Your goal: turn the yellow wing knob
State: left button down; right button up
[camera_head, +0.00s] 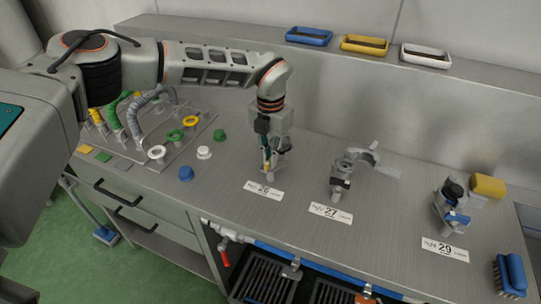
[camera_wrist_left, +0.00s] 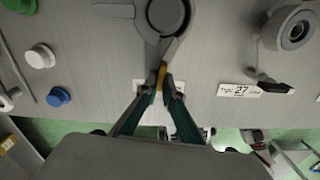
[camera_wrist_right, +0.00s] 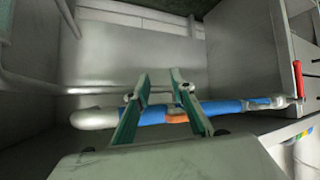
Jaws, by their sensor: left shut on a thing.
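The yellow wing knob (camera_wrist_left: 162,75) sits at the lower side of a grey round fitting (camera_wrist_left: 166,14) in the left wrist view. My left gripper (camera_wrist_left: 160,92) is shut on it, one fingertip on each side. In the head view my left gripper (camera_head: 267,163) points down at the fitting behind the label 26 (camera_head: 263,190), and the knob is mostly hidden by the fingers. My right gripper (camera_wrist_right: 158,86) shows only in its own wrist view, with its fingers apart, near a blue pipe (camera_wrist_right: 222,107) with an orange band.
A grey fitting (camera_head: 341,181) stands at label 27 and another (camera_head: 447,200) at label 29. Blue (camera_head: 186,173), white (camera_head: 204,152) and green (camera_head: 219,135) knobs stand to the left. Bare worktop lies between the fittings.

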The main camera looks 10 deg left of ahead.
pick_arm(q)
jog(key=m, duration=0.3)
jog(key=shift+p, duration=0.3)
jog(key=m, duration=0.2)
jog(key=shift+m, duration=0.4)
jog(key=shift+m+p, duration=0.3)
jog(key=shift+m, duration=0.5)
jog(key=m, duration=0.4)
jog(key=shift+m, duration=0.3)
jog(key=m, duration=0.4)
jog(key=shift+w+r, duration=0.1)
pick_arm(e)
jog(key=shift+s+d+f, duration=0.25)
jog(key=shift+s+d, duration=0.25)
pick_arm(q)
jog(key=shift+m, duration=0.3)
pick_arm(e)
jog(key=shift+d, duration=0.1)
pick_arm(q)
jog(key=c, duration=2.2)
grip_release()
